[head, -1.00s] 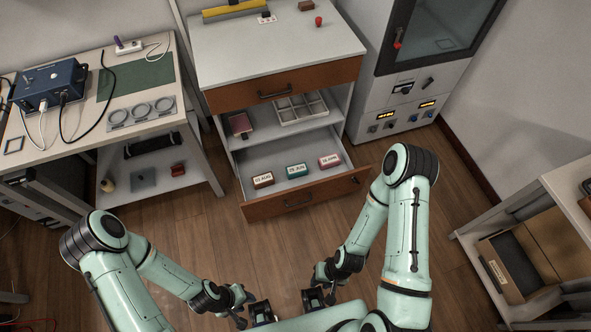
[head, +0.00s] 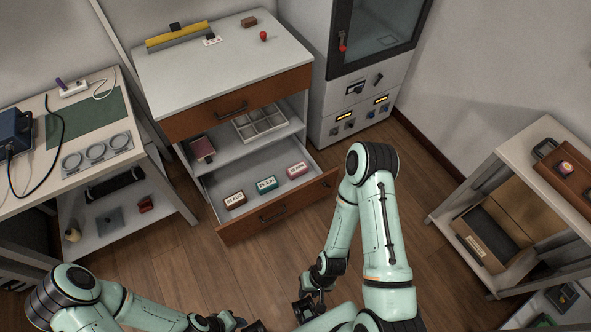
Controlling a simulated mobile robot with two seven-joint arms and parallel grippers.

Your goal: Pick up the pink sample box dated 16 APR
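The pink sample box (head: 298,170) lies in the open lower drawer (head: 240,186), at the right end of a row of three small boxes. Its white label is too small to read surely. A teal box (head: 266,184) is to its left, and a brown box (head: 235,200) is farther left. My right gripper (head: 306,309) is near the bottom edge, over the floor, well apart from the drawer. My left gripper (head: 250,327) is at the bottom edge, mostly cut off. Neither gripper's opening can be made out.
The drawer's wooden front (head: 280,207) sticks out over the floor. A shelf above holds a white divided tray (head: 260,124) and a dark red book-like item (head: 202,149). A workbench (head: 140,150) stands left, a shelf unit (head: 470,190) right. Floor between is clear.

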